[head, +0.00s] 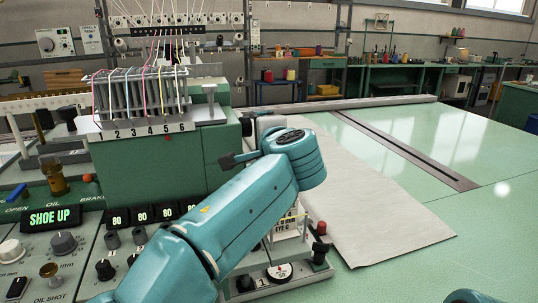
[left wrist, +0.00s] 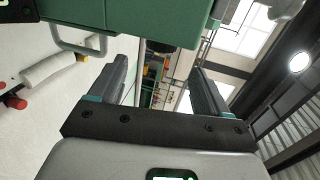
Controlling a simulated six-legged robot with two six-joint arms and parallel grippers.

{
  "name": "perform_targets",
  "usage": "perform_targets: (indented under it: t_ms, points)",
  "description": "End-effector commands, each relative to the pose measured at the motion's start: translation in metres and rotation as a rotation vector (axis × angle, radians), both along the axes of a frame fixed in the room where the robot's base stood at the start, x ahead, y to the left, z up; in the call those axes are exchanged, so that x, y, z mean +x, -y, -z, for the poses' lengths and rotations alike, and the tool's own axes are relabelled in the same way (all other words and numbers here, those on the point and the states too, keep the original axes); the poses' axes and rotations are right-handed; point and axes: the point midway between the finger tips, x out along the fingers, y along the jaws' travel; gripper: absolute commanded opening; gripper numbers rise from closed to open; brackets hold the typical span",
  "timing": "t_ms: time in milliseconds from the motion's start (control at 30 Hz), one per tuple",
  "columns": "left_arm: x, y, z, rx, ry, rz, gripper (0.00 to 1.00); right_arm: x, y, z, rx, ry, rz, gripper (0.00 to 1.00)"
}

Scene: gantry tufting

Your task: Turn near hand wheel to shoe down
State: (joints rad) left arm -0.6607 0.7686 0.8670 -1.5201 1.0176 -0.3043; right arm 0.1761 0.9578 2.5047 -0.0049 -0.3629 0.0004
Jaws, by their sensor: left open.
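The green tufting machine head (head: 150,165) stands at the left, with coloured threads above and numbers on its front. A display (head: 50,218) at the lower left reads SHOE UP. I cannot make out the near hand wheel for certain in either view; my teal left arm crosses in front of the machine's right end. My left gripper (left wrist: 163,75) is open in the left wrist view, with nothing between its fingers. The green machine body (left wrist: 135,20) fills the top of that view. My right gripper is not in view.
Control panels with knobs (head: 65,243) lie at the lower left. A small base with a dial and red knob (head: 319,249) stands below my arm. Pale fabric (head: 375,205) lies on the wide green table (head: 430,125), which is mostly clear at right.

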Motion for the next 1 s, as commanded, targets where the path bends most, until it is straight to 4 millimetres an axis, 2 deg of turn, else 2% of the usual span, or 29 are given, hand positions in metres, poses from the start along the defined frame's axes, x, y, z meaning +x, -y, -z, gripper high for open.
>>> perform_targets:
  t_ms: [33, 100, 333, 500, 1000]
  points:
    - [-0.014, 0.005, -0.001, -0.001, 0.002, 0.004, 0.77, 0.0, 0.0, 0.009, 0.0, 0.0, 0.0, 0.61]
    - [-0.03, 0.01, -0.004, 0.0, 0.002, 0.003, 0.77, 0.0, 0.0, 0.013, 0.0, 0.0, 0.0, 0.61]
    - [-0.067, 0.022, -0.014, 0.0, 0.0, 0.0, 0.77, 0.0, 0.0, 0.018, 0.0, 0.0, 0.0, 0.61]
    - [-0.076, 0.024, -0.016, 0.0, 0.0, -0.001, 0.77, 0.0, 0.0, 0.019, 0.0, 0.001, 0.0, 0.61]
    - [-0.078, 0.021, -0.011, 0.003, -0.029, -0.018, 0.77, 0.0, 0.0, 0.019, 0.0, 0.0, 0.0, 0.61]
